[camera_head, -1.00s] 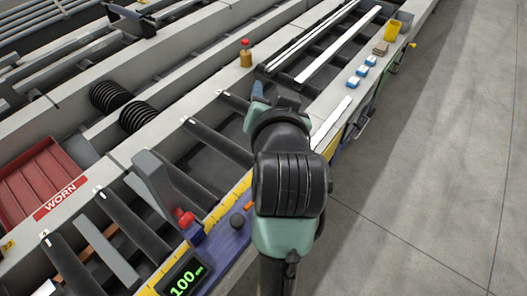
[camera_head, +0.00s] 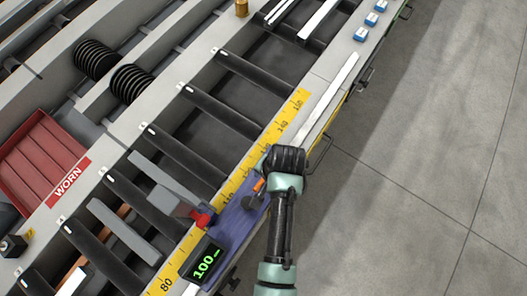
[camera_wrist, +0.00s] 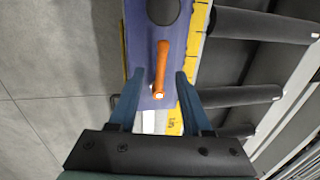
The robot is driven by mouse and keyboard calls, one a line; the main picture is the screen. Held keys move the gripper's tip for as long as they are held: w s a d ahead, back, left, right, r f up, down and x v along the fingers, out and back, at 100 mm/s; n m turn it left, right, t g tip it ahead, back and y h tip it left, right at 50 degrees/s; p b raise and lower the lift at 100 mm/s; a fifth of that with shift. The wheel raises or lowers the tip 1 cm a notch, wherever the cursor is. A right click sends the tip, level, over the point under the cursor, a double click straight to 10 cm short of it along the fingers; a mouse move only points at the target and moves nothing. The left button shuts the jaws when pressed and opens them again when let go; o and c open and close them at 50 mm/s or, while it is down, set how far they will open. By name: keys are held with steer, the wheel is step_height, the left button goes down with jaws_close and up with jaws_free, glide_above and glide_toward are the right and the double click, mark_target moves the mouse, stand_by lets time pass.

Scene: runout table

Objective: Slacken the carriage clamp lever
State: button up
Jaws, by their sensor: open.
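The carriage is a blue-purple plate (camera_head: 234,224) on the yellow scale along the table's front edge. Its orange clamp lever (camera_wrist: 163,68) shows in the wrist view, running along the plate between my open fingers. A small part of the orange lever (camera_head: 259,185) also shows in the head view, beside my wrist. My gripper (camera_wrist: 160,76) is open, with one blue finger on each side of the lever and a gap to both. Whether the fingertips are level with the lever, I cannot tell. In the head view, my wrist hides the fingers.
A black round knob (camera_head: 250,202) sits on the carriage near the lever. A red-tipped grey stop arm (camera_head: 203,217) reaches over the rollers. A green-lit display (camera_head: 204,262) reads 100. Black rollers (camera_head: 188,157) lie behind; open floor (camera_head: 400,200) is at right.

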mark_target(263, 182)
steer(key=shift+w+a+f, duration=0.15)
steer(key=shift+f, duration=0.8)
steer(key=shift+w+a+f, duration=0.15)
steer(key=shift+f, duration=0.8)
jaws_close()
